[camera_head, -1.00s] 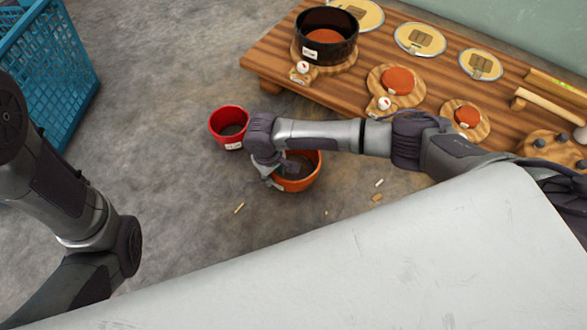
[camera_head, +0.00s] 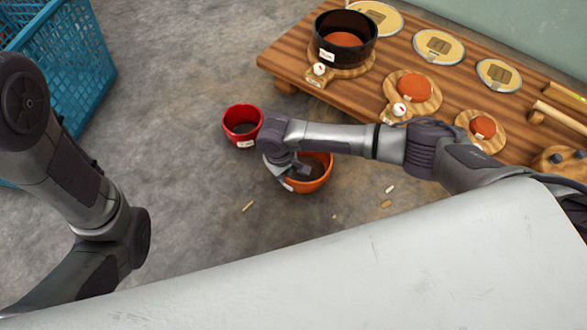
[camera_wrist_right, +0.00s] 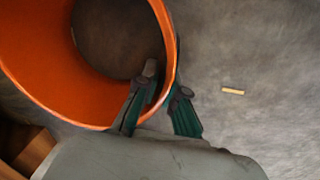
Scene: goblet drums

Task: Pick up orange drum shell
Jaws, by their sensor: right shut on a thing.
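The orange drum shell (camera_head: 318,181) is an open round shell on or just above the grey floor, partly hidden by my right arm in the head view. It fills the upper left of the right wrist view (camera_wrist_right: 40,62). My right gripper (camera_wrist_right: 165,98) is shut on its wall, with one finger inside the shell and one outside. In the head view the right gripper (camera_head: 289,174) is mostly covered by its own wrist. I cannot tell whether the shell touches the floor. My left arm is at the left of the head view, but its gripper is out of view.
A red drum shell (camera_head: 243,138) stands on the floor left of the orange one. A low wooden bench (camera_head: 300,62) at the back holds a black shell (camera_head: 362,52) and round bases. A blue crate (camera_head: 75,75) stands at left. Small wood bits (camera_head: 247,206) lie on the floor.

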